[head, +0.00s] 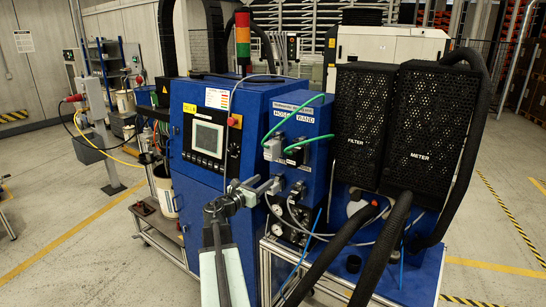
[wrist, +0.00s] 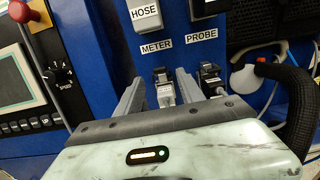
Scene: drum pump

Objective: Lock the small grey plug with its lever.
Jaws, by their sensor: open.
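A small grey plug (wrist: 166,96) sits in the black socket under the METER label (wrist: 156,46) on the blue panel. In the wrist view it lies between the two fingers of my gripper (wrist: 160,80), which is open, with one finger on each side. I cannot tell whether the fingers touch it. The lever's position is too small to make out. A second black socket with a grey part (wrist: 212,80) is under the PROBE label, just right of my right finger. In the head view my gripper (head: 276,184) reaches the panel's lower front, and its fingers hide the METER socket.
A larger grey connector, HOSE (wrist: 144,16), is above. Green hoses (head: 310,108) loop over the panel front. Pressure gauges (head: 284,226) and loose cables are below. Black FILTER and METER boxes (head: 428,130) with thick black hoses (head: 385,245) stand at right. A touchscreen (head: 208,139) is left.

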